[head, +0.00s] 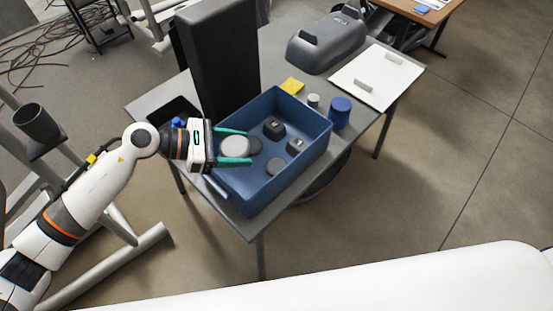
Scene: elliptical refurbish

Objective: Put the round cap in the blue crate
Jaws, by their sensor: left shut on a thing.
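The round cap (235,146) is a pale grey disc in the head view. My left gripper (248,147) has teal fingers on both sides of the cap and is shut on it. The gripper holds the cap over the left side of the blue crate (287,183). The exact height of the cap above the crate floor is hard to tell. Inside the crate lie dark grey parts, including a dark block (273,128), a smaller block (295,146) and a round dark piece (275,167). My right gripper is not in view.
The crate stands on a grey table (145,105). A tall dark panel (220,60) rises behind my left gripper. A blue cylinder (340,112), a small grey cylinder (313,100), a yellow piece (292,86) and a white board (375,80) lie beyond the crate.

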